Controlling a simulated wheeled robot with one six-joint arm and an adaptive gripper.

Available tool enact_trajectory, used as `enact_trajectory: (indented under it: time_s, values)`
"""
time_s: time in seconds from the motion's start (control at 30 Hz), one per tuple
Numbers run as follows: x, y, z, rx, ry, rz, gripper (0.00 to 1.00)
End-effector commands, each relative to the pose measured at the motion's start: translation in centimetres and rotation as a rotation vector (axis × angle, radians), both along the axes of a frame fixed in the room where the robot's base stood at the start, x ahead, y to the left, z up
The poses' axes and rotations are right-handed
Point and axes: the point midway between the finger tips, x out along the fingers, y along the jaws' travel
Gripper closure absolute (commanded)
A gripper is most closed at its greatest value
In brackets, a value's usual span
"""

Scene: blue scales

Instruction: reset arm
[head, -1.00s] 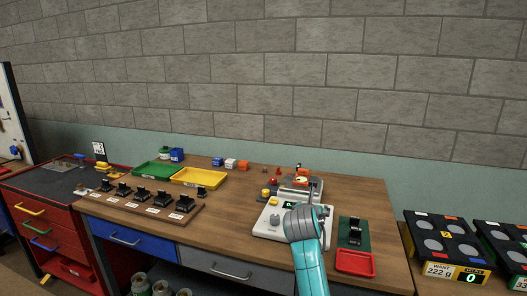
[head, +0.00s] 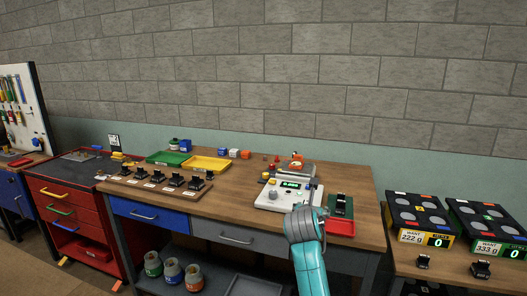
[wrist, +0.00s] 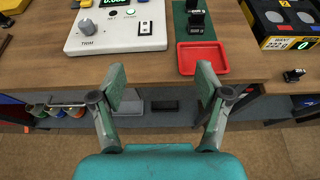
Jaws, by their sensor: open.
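My gripper (wrist: 160,95) is open and empty in the wrist view, its two fingers wide apart in front of the bench's front edge. In the head view my teal arm (head: 308,262) reaches up from the bottom, and its grey joint hides the fingers. The wooden bench (head: 225,190) lies beyond it. A white scale console (head: 272,197) with a green display stands on the bench. It also shows in the wrist view (wrist: 120,38), ahead of my gripper. A red tray (wrist: 203,59) lies to its right by the front edge.
A green mat (head: 348,209) holds a black part. Green (head: 168,158) and yellow (head: 207,164) trays stand at the bench's back. Black scale pads (head: 418,212) stand on the right table. Jars (head: 172,270) sit below.

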Motion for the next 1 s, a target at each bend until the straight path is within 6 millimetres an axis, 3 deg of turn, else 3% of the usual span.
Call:
enact_trajectory:
  time_s: [0.37, 0.57, 0.77, 1.0]
  values:
    - [-1.9, -0.3, -4.5, 0.108, -0.033, -0.020, 0.24]
    - [-3.9, -0.5, -8.3, 0.207, -0.060, -0.039, 0.24]
    - [-7.7, -0.9, -14.0, 0.376, -0.103, -0.073, 0.24]
    - [-14.6, -1.4, -21.1, 0.654, -0.164, -0.133, 0.24]
